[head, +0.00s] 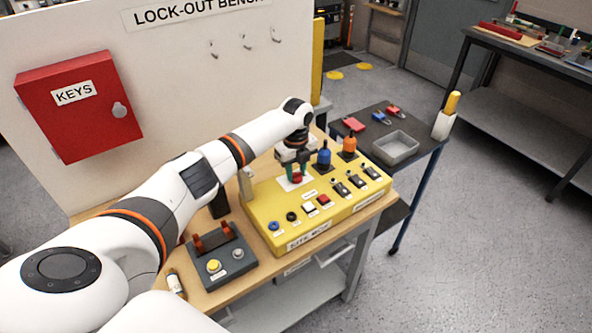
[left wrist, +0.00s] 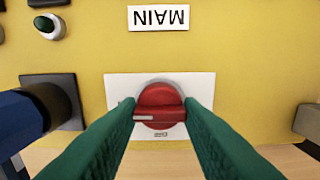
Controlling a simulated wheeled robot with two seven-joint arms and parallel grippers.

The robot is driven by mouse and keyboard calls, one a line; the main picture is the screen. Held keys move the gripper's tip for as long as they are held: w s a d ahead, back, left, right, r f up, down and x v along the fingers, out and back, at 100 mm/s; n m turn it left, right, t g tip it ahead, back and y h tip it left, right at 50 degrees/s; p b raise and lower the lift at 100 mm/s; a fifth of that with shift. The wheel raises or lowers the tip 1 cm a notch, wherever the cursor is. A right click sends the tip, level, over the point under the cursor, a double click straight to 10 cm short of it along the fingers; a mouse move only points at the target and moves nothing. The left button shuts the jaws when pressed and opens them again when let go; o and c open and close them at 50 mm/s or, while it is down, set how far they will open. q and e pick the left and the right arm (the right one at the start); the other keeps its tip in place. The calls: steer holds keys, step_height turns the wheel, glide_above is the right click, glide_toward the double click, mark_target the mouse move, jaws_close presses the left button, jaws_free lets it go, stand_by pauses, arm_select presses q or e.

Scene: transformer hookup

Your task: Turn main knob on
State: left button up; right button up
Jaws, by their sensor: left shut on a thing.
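The main knob (left wrist: 160,108) is a round red knob with a raised bar and a pale mark at the bar's left end. It sits on a white plate (left wrist: 115,88) below an upside-down MAIN label (left wrist: 158,17) in the left wrist view. My left gripper (left wrist: 159,113) has green fingers on both sides of the knob and is shut on it. In the head view my left gripper (head: 297,172) reaches down to the knob on the yellow box (head: 262,212), and mostly hides it. The bar lies across the picture in the left wrist view. My right gripper is not in view.
Blue (head: 324,157) and orange (head: 349,146) plugs stand right of the gripper. Several buttons and switches line the box front. A dark grey control box (head: 222,262) stands at left. A red KEYS cabinet (head: 78,105) hangs behind. A side table holds a grey tray (head: 395,148).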

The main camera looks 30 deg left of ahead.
mark_target(296, 173)
arm_select(q)
steer(key=o, duration=1)
steer(key=shift+r, duration=0.1)
step_height(296, 173, up, 12)
steer(key=b, duration=0.2)
steer(key=shift+b, duration=0.4)
